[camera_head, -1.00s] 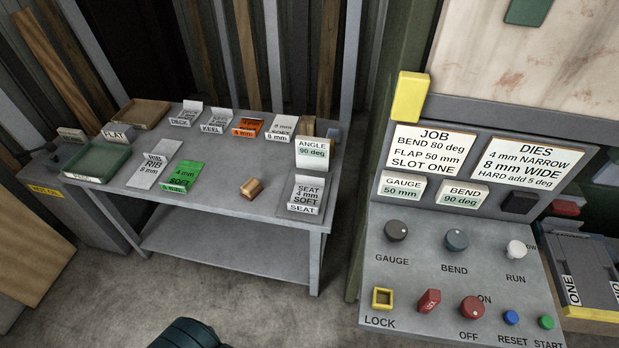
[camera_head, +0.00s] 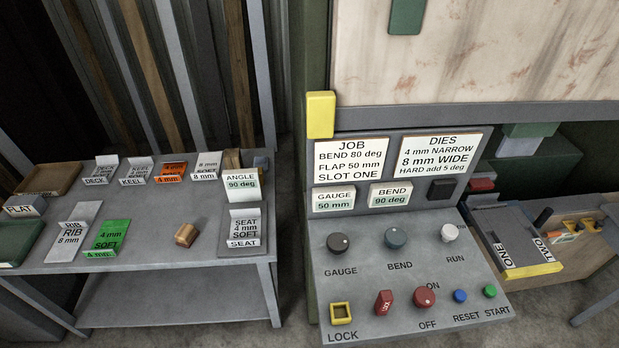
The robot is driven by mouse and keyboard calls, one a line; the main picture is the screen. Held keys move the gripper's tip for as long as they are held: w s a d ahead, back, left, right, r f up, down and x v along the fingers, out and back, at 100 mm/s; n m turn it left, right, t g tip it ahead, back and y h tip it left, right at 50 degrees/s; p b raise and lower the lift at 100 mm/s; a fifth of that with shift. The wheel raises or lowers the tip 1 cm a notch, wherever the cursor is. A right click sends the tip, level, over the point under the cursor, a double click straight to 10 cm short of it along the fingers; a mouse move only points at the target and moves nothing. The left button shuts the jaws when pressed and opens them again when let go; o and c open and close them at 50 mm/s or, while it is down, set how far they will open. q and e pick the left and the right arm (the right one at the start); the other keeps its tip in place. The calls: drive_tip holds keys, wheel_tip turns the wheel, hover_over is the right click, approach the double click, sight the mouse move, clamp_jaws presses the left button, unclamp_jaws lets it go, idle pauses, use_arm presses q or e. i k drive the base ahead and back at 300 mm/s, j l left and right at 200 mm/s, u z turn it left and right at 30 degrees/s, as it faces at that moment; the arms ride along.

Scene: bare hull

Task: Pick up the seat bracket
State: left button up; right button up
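The seat bracket (camera_head: 245,228) is a bent grey metal piece labelled "SEAT 4 mm SOFT". It stands at the right front corner of the grey table (camera_head: 150,298), with a "SEAT" label at its front edge. An "ANGLE 90 deg" sign (camera_head: 241,188) stands just behind it. Neither of my grippers is in view.
A wooden block (camera_head: 186,235), a green sheet (camera_head: 107,238) and a rib piece (camera_head: 73,238) lie on the table. Several bent pieces stand along its back. A control panel (camera_head: 410,275) with knobs and buttons is close on the right. A slotted rack (camera_head: 514,240) is beyond it.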

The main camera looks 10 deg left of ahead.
sight(245, 231)
drive_tip(key=u, duration=2.1)
drive_tip(key=z, duration=0.3)
drive_tip(key=i+j+z, duration=0.15)
drive_tip(key=z, duration=0.25)
drive_tip(key=i+j+z, duration=0.25)
drive_tip(key=z, duration=0.15)
drive_tip(key=i+j+z, duration=0.4)
drive_tip(key=k+l, duration=0.1)
